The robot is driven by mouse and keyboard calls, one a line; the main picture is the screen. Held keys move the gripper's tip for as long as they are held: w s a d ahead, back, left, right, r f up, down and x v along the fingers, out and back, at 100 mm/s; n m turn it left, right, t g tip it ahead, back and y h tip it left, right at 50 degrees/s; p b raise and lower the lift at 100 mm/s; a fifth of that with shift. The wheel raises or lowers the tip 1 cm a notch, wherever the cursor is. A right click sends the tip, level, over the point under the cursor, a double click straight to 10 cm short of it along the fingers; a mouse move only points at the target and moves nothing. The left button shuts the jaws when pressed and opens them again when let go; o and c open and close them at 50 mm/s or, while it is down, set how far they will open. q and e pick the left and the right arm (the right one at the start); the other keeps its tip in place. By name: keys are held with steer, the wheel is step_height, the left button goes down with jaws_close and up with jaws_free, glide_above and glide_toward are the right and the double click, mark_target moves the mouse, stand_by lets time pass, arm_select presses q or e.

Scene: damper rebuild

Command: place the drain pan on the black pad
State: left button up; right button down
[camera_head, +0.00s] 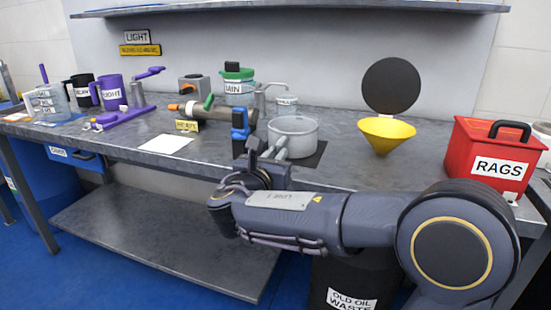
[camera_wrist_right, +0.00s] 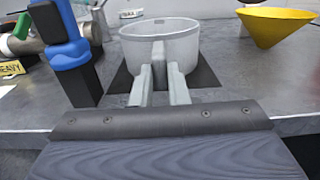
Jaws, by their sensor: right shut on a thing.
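The drain pan (camera_head: 293,130) is a round, light grey pan with a handle toward me, upright at the front middle of the bench. It also shows in the wrist view (camera_wrist_right: 158,46). My right gripper (camera_head: 268,152) reaches in from the front and is shut on the pan's handle; its fingers (camera_wrist_right: 160,88) show in the wrist view. The black pad (camera_head: 312,157) lies flat under the pan, mostly covered, with its edges showing in the wrist view (camera_wrist_right: 203,72). I cannot tell whether the pan touches the pad or hangs just above. My left gripper is out of view.
A blue and black upright part (camera_head: 240,128) stands close left of the pan. A yellow funnel (camera_head: 385,134) stands to the right, then a red RAGS box (camera_head: 478,150). A white sheet (camera_head: 166,144) lies left. Old oil waste bin (camera_head: 345,285) is below the bench edge.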

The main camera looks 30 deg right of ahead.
steer(key=shift+f, duration=0.15)
steer(key=c, duration=1.4)
jaws_free()
